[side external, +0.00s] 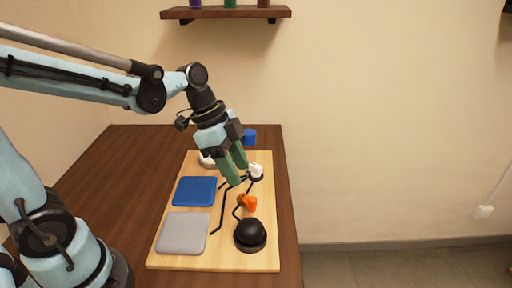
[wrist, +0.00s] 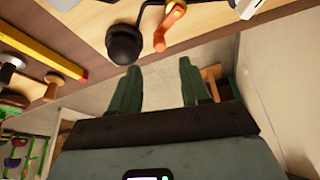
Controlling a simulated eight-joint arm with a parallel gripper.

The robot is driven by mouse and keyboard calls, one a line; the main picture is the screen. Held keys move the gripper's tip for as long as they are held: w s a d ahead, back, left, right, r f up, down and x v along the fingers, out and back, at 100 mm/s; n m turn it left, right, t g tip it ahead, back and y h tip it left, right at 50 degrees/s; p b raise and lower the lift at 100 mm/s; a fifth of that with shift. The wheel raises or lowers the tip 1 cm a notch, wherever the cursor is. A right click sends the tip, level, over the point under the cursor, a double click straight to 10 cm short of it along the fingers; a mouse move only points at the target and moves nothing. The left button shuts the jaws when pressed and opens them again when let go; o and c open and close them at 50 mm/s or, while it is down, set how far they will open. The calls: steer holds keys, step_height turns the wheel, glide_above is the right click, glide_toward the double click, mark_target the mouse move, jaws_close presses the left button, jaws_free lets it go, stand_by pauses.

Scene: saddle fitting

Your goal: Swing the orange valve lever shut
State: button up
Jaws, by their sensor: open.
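The orange valve lever (side external: 247,203) sits on the light wooden board (side external: 187,260), between a black dome (side external: 250,234) and a small white part (side external: 256,170). In the wrist view the orange lever (wrist: 168,28) shows near the top, beyond the fingertips, with the black dome (wrist: 124,44) at its left. My gripper (side external: 238,173) has green fingers and points down over the board, on the far side of the lever. In the wrist view the gripper (wrist: 158,75) is open with nothing between its fingers. It is apart from the lever.
A blue pad (side external: 195,190) and a grey pad (side external: 183,233) lie on the board's left side. Thin black bent rods (side external: 224,208) run between the pads and the lever. A blue object (side external: 249,136) stands behind my gripper. A wall shelf (side external: 226,12) hangs above.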

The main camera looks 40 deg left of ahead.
mark_target(252, 198)
steer(key=shift+x, duration=4)
steer(key=shift+c, duration=0.3)
jaws_close()
